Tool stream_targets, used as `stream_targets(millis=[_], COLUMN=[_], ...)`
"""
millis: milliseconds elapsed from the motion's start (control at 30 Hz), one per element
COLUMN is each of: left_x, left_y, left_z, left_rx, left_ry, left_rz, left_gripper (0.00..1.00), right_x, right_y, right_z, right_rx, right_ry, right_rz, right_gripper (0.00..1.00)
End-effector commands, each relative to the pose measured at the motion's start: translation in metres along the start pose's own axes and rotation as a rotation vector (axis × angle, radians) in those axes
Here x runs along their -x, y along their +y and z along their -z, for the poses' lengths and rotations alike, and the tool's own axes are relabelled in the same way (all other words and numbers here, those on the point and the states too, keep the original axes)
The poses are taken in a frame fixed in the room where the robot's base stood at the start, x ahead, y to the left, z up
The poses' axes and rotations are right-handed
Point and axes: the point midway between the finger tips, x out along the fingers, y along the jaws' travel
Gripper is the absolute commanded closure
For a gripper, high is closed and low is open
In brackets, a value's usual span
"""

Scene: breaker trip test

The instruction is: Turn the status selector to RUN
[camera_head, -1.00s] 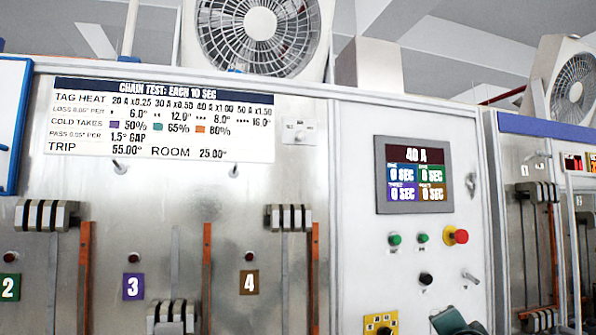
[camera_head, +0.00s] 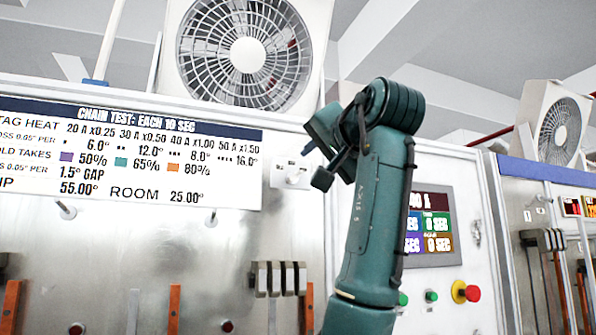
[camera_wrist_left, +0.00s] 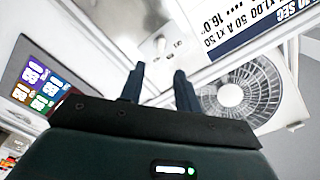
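A small white plate with a pale knob (camera_head: 291,173), likely the status selector, is on the metal panel right of the printed chart. Its lettering is too small to read. It also shows in the left wrist view (camera_wrist_left: 160,43), just beyond the fingertips. My left gripper (camera_head: 315,164) is at the right edge of the plate in the head view. In the left wrist view its two dark fingers (camera_wrist_left: 158,72) are apart with nothing between them. I cannot tell whether a finger touches the knob. My right gripper is not in view.
A display screen (camera_head: 433,222) is partly hidden behind my left arm. A red button (camera_head: 472,293) and green buttons (camera_head: 431,296) sit below it. A white fan (camera_head: 250,52) stands above the panel. Pegs (camera_head: 211,218) and a grey ribbed block (camera_head: 278,278) stick out below the chart.

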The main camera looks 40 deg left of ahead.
Motion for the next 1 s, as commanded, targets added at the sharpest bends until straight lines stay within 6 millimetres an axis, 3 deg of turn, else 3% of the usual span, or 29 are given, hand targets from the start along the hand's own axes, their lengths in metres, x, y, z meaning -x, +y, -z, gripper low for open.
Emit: stream_targets(millis=[200,433,600,867,1000], left_x=[-0.049,-0.085,-0.095,-0.097,-0.097], left_y=[-0.003,-0.001,0.0,0.0,0.0], left_z=[0.001,0.001,0.001,0.0,0.0], left_rx=[0.0,-0.001,0.001,0.001,0.001], left_ry=[-0.003,-0.001,0.001,0.002,0.002], left_rz=[0.001,0.0,0.0,0.0,0.0], left_gripper=[0.67,0.67,0.67,0.67,0.76], right_x=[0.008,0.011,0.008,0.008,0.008], right_y=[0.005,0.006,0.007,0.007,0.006], right_z=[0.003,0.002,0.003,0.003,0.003], right_rx=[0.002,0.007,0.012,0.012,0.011], right_ry=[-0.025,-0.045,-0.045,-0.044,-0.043], right_rz=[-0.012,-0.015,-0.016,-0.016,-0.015], right_gripper=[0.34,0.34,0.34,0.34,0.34])
